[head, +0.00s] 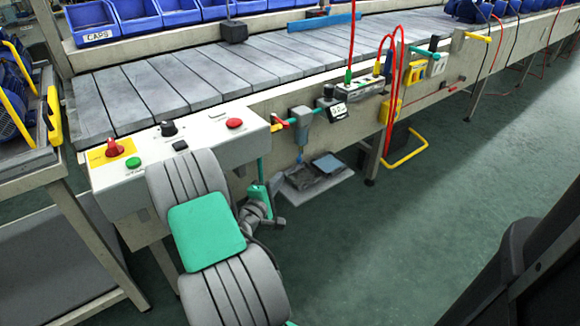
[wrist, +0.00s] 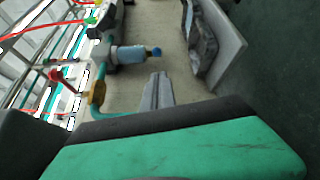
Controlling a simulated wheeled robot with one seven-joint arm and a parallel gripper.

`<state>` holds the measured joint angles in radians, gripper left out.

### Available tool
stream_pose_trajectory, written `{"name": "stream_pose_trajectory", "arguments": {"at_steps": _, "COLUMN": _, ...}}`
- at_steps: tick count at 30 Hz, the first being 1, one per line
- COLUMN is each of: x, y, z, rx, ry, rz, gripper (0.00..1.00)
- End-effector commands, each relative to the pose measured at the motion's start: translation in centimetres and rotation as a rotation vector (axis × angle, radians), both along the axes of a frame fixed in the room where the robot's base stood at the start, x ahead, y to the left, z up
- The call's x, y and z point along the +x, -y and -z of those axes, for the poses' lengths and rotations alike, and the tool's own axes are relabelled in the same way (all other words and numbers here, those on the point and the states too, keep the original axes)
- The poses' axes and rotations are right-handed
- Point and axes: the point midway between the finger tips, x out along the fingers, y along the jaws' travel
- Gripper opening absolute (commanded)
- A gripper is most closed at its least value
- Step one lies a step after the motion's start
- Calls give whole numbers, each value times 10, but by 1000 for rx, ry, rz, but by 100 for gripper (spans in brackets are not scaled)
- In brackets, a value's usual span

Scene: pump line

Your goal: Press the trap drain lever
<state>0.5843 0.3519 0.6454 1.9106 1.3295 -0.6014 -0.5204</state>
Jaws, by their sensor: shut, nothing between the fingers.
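The trap is a grey-blue bowl (head: 303,122) under the front rail of the line, with a small blue piece at its lower end (head: 300,153). The wrist view is turned, so the bowl (wrist: 130,54) lies sideways there, its blue end piece (wrist: 156,51) pointing right. This blue piece may be the drain lever; its shape is too small to tell. My gripper (wrist: 157,88) is shut and empty, its grey fingertips a little apart from the blue piece in the picture. In the head view my arm covers part of the area, and the fingers are hard to make out.
A red-handled yellow valve (head: 280,123) sits left of the trap; it also shows in the wrist view (wrist: 96,92). A control box (head: 195,140) is behind my arm. Red hoses (head: 390,95) hang to the right.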

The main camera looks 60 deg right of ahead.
Motion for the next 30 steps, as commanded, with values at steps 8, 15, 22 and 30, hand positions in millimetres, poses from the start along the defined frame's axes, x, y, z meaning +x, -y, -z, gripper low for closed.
{"name": "stream_pose_trajectory", "arguments": {"at_steps": 8, "x": 1, "y": 2, "z": -1, "rx": 2, "ry": 7, "rz": 1, "gripper": 0}}
{"name": "stream_pose_trajectory", "arguments": {"at_steps": 15, "x": 1, "y": 38, "z": 3, "rx": 1, "ry": 12, "rz": 7, "gripper": 0}}
{"name": "stream_pose_trajectory", "arguments": {"at_steps": 22, "x": 4, "y": 82, "z": 5, "rx": 1, "ry": 11, "rz": 4, "gripper": 0}}
{"name": "stream_pose_trajectory", "arguments": {"at_steps": 30, "x": 6, "y": 100, "z": 5, "rx": 2, "ry": 9, "rz": 1, "gripper": 0}}
